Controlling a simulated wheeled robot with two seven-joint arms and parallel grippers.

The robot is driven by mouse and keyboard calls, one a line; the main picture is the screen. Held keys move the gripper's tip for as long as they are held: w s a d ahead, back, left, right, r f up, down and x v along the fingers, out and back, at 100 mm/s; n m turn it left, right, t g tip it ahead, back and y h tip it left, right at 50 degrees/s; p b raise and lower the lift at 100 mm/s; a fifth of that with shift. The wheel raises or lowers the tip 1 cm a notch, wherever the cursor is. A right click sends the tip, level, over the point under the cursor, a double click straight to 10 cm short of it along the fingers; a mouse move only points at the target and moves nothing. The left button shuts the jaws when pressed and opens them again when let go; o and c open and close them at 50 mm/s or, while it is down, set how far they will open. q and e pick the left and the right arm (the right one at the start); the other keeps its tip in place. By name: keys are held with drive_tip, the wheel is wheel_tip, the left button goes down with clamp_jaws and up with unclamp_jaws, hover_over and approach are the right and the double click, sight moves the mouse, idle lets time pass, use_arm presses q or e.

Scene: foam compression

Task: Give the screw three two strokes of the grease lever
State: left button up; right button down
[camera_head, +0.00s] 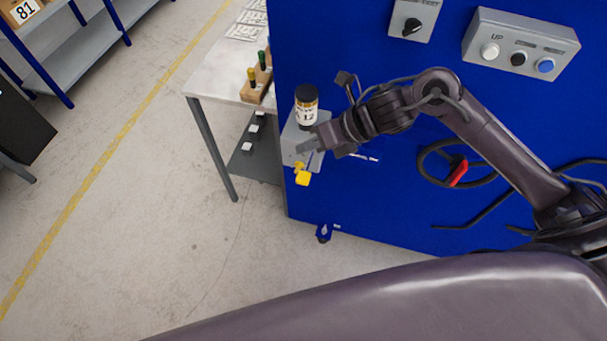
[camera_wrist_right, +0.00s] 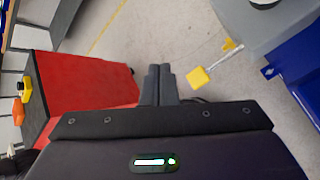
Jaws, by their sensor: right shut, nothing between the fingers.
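The grease lever (camera_head: 302,179) has a yellow end and hangs below a grey grease box (camera_head: 289,143) on the blue machine's left edge. In the right wrist view, the lever's yellow paddle (camera_wrist_right: 198,77) sits on a thin rod, right of my fingers. My right gripper (camera_head: 303,146) is shut and empty, in front of the grey box and a little above the yellow end. Its shut fingers also show in the wrist view (camera_wrist_right: 158,72), apart from the paddle in the picture. They hide part of the box. My left gripper is out of view.
A black-capped bottle (camera_head: 306,106) labelled 12 stands on the grey box. The blue panel (camera_head: 350,215) carries a handwheel (camera_head: 432,174) and a button box (camera_head: 521,45). A table (camera_head: 213,84) stands at left. A red box (camera_wrist_right: 80,85) shows in the wrist view.

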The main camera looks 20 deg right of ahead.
sight(306, 178)
wheel_tip(306, 178, down, 8)
drive_tip(key=b, duration=0.5)
drive_tip(key=shift+b, duration=0.3)
drive_tip(key=shift+f, duration=0.3)
drive_tip(key=shift+b, duration=0.3)
idle(1.1)
drive_tip(key=shift+f+b, duration=0.4)
drive_tip(key=shift+b, duration=0.15)
drive_tip(key=shift+s+f+b, duration=0.1)
drive_tip(key=shift+f+b, duration=1.25)
idle(1.1)
drive_tip(key=shift+r, duration=0.1)
idle(0.4)
drive_tip(key=shift+r+p, duration=1)
drive_tip(key=shift+r, duration=0.7)
drive_tip(key=shift+r, duration=0.1)
drive_tip(key=shift+r+p, duration=1.55)
drive_tip(key=shift+r, duration=0.85)
